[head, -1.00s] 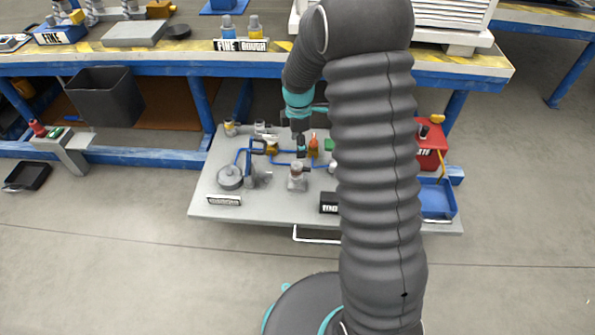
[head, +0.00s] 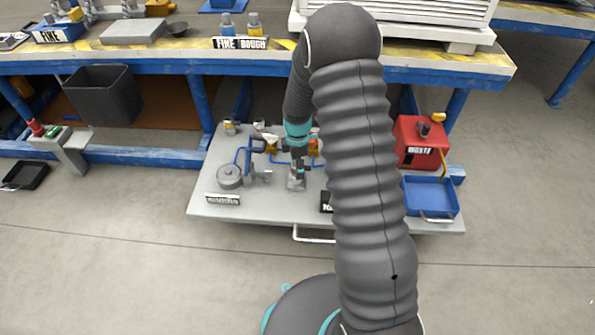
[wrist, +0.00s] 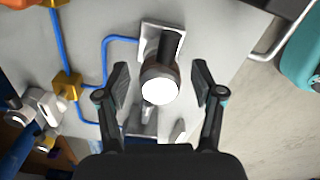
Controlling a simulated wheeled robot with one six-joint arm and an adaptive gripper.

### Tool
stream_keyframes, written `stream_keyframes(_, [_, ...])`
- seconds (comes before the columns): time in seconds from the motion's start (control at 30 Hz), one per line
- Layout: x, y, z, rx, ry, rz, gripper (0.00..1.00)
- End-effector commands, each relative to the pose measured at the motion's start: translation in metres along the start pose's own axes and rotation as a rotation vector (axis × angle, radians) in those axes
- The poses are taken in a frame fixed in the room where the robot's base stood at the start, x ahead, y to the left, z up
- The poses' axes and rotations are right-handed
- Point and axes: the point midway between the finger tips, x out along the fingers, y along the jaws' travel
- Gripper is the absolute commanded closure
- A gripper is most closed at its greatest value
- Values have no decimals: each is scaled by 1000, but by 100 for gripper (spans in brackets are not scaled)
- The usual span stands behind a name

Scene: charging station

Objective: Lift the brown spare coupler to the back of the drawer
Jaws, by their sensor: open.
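The brown spare coupler (wrist: 157,70) is a short round piece with a bright white top face in the wrist view. It stands at a pale metal holder (wrist: 151,36), which shows in the head view as a small block (head: 296,184). My gripper (wrist: 160,84) is open, with one finger on each side of the coupler and a visible gap to both. In the head view my gripper (head: 299,164) is low over the holder and hides most of the coupler. The grey pulled-out drawer (head: 265,207) lies beneath; my arm covers part of its right side.
Blue pipes with brass fittings (wrist: 67,84) run beside the holder. A round grey canister (head: 230,176) stands on the drawer's left. A red waste container (head: 419,145) and a blue tray (head: 430,198) are at right. The workbench edge (head: 150,67) overhangs the back.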

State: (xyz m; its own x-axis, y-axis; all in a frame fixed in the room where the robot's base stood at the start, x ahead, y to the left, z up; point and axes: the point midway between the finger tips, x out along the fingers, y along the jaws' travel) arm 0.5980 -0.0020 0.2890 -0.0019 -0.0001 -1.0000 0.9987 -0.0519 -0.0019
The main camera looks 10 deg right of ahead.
Motion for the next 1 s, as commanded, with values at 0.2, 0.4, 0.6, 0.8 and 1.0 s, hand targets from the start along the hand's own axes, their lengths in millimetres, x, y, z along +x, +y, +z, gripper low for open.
stream_keyframes(0.2, [0, 0, 0, 0, 0, 1, 35])
stream_keyframes(0.4, [0, 0, 0, 0, 0, 1, 85])
stream_keyframes(0.6, [0, 0, 0, 0, 0, 2, 100])
stream_keyframes(0.8, [-2, 1, 0, 0, 0, 2, 100])
stream_keyframes(1.0, [-18, 1, 0, 0, 0, 5, 100])
